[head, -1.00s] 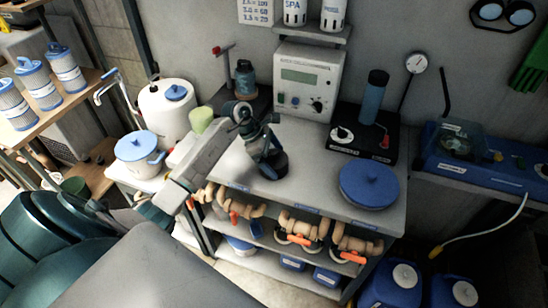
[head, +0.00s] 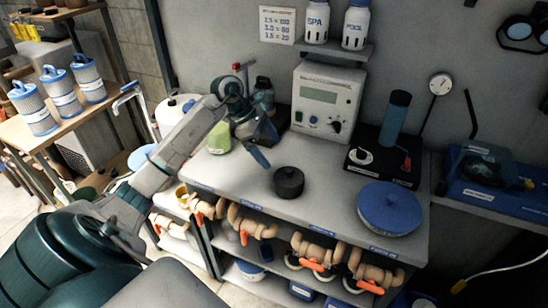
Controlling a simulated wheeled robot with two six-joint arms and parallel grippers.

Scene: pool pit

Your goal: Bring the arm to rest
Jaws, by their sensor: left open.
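My left arm comes in from the lower left and reaches up over the left part of the grey bench (head: 330,200). My left gripper (head: 266,143) is open, its teal fingers apart with nothing between them. It is raised above the bench, up and to the left of a round black lidded pot (head: 289,182). The pot stands upright on the bench, clear of the fingers. My right gripper is out of the picture.
A meter box (head: 327,100) stands behind the pot, with a blue cylinder on a black base (head: 395,120) to its right. A blue round lid (head: 389,208) lies at the front right. A green cup (head: 219,138) and a teal bottle (head: 263,94) are close to my left arm.

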